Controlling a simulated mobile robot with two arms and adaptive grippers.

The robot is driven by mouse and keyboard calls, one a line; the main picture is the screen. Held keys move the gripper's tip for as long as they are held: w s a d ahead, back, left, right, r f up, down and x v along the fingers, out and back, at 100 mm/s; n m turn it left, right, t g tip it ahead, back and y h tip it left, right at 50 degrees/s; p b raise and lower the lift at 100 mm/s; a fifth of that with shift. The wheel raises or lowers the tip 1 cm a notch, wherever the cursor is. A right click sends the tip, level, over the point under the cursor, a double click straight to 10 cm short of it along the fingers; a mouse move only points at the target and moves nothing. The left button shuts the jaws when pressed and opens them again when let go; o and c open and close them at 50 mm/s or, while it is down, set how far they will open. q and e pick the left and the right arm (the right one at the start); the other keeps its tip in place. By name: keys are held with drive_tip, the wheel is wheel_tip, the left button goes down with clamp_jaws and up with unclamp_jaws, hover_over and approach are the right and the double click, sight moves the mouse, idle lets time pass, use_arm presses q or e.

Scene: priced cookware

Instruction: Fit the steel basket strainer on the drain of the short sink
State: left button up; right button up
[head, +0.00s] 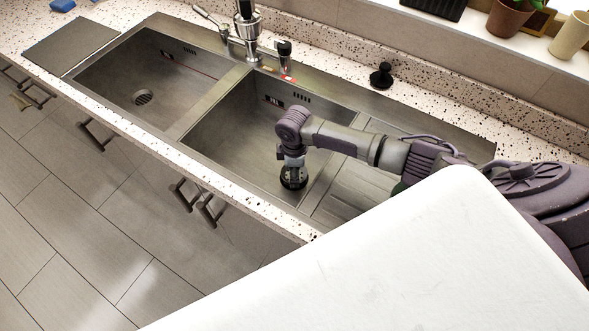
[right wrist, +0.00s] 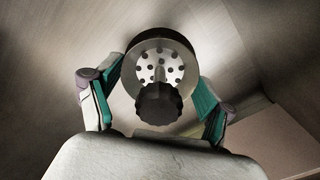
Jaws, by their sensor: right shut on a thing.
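The steel basket strainer (right wrist: 172,55) shows in the right wrist view as a round, perforated steel cup with a black knob (right wrist: 158,103). The strainer cannot be made out clearly there. The left basin (head: 115,80) has an uncovered round drain (head: 143,97) in its floor. No drain of the right basin is visible. My left gripper is not in view.
A faucet (head: 247,35) stands behind the divider between the basins. A black stopper (head: 381,75) sits on the speckled counter behind the sink. A ribbed drainboard (head: 352,195) lies right of the right basin. A flat grey board (head: 70,45) lies at the left end.

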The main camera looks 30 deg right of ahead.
drive_tip(key=shift+f, duration=0.15)
drive_tip(key=shift+f+b, duration=0.45)
drive_tip(key=shift+f, duration=0.35)
drive_tip(key=shift+f, duration=0.1)
idle(1.1)
drive_tip(key=shift+f, duration=0.1)
drive_tip(key=o, duration=1.1)
drive_tip(key=shift+o, duration=0.2)
wheel_tip(320, 180, up, 12)
drive_tip(key=shift+s, duration=0.1)
idle(1.1)
